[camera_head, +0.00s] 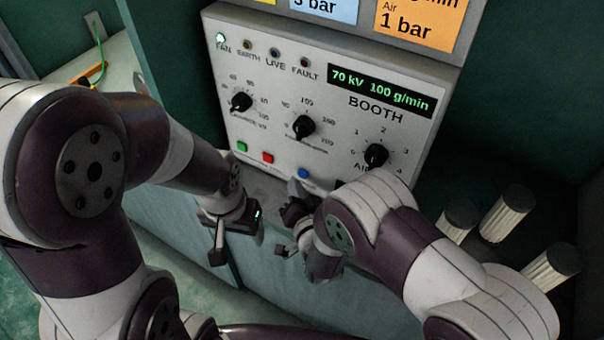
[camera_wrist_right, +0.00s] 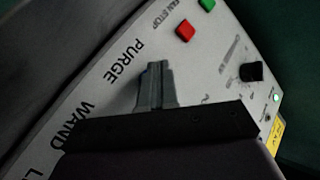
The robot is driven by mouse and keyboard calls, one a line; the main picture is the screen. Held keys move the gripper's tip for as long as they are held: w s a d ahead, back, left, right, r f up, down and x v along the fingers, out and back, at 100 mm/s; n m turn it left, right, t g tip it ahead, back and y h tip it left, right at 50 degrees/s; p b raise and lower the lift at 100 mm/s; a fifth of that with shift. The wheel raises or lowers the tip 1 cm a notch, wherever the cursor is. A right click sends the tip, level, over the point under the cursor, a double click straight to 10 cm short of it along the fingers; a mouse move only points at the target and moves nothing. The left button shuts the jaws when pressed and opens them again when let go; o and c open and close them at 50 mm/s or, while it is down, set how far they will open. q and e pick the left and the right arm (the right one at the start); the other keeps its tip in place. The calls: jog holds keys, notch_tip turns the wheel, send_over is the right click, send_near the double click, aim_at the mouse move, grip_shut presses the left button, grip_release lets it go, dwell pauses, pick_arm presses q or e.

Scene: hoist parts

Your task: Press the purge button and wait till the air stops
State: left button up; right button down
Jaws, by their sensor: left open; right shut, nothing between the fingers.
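The grey booth panel (camera_head: 290,75) carries a blue button (camera_head: 303,173) on its lower edge, right of a red button (camera_head: 268,158) and a green button (camera_head: 242,146). My right gripper (camera_head: 294,187) is shut and empty, its tips just below and left of the blue button. In the right wrist view its shut fingers (camera_wrist_right: 153,75) cover the spot beside the word PURGE, with a dark bluish sliver (camera_wrist_right: 143,73) at their edge. I cannot tell whether the tips touch or press the button. My left gripper (camera_head: 238,243) is open and empty, hanging below the panel.
Black knobs (camera_head: 304,127) and a lit display (camera_head: 381,92) reading 70 kV 100 g/min are on the panel. Several pale ribbed cylinders (camera_head: 508,213) stand at the right. A green wire with an orange clip (camera_head: 94,74) lies at the far left.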

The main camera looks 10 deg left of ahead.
jog(key=shift+w, duration=0.15)
jog(key=shift+w+d, duration=0.15)
jog(key=shift+w, duration=0.1)
jog(key=shift+w+d+b, duration=0.15)
jog(key=shift+w+b, duration=0.15)
jog(key=shift+w, duration=0.1)
dwell(0.5)
jog(key=shift+s, duration=0.1)
jog(key=shift+s+a, duration=0.3)
jog(key=shift+s, duration=0.4)
jog(key=shift+s+a+p, duration=0.1)
jog(key=shift+s+a, duration=0.2)
jog(key=shift+s, duration=0.5)
jog(key=shift+s+a+p, duration=0.15)
jog(key=shift+s+a, duration=0.1)
jog(key=shift+s, duration=0.5)
jog(key=shift+s+a+p, duration=0.1)
jog(key=shift+s+a, duration=0.2)
jog(key=shift+s, duration=0.5)
